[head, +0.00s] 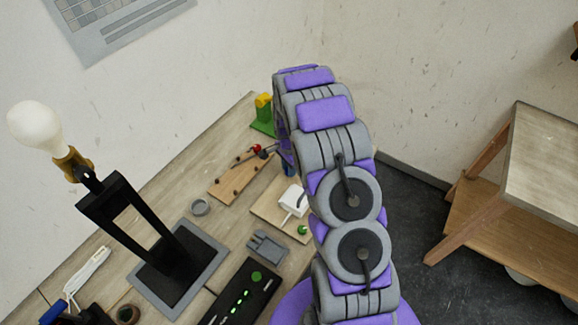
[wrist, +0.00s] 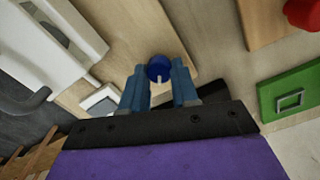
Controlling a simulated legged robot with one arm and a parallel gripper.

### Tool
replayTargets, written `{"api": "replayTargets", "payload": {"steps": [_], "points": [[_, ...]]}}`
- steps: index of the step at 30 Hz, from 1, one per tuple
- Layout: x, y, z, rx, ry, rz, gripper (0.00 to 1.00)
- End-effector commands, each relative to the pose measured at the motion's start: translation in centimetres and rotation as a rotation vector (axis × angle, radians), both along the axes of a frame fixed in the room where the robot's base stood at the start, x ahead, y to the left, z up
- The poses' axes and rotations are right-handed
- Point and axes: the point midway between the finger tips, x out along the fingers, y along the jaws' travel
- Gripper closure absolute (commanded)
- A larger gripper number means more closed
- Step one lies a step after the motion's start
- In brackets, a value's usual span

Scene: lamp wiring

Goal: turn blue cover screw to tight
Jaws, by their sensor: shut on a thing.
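The blue cover screw (wrist: 159,68) shows in the wrist view as a round dark-blue head with a small pale mark at its near edge. My gripper (wrist: 158,85) has its two blue-grey fingers on either side of the screw head, shut on it. The screw is over the end of a pale wooden board (wrist: 130,45). A white box (wrist: 62,35), perhaps the cover, is at the left of that view; it also shows in the head view (head: 293,200) on its board. In the head view my arm hides most of the gripper and the screw.
A black-framed lamp with a white bulb (head: 36,128) stands on the left of the bench. A black panel with green lights (head: 240,296) and a grey bracket (head: 267,246) lie nearer. A green block (wrist: 290,92) and a red part (wrist: 303,13) are right of my gripper.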

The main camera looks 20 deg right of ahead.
Motion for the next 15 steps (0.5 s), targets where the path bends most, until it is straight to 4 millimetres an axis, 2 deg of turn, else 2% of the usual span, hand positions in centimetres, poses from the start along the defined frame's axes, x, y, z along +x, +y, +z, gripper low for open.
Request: {"api": "replayTargets", "payload": {"steps": [6, 15], "points": [[0.13, -0.01, 0.07, 0.0, -0.004, -0.094, 1.0], [0.15, 0.01, 0.08, 0.0, -0.004, -0.139, 1.0]]}}
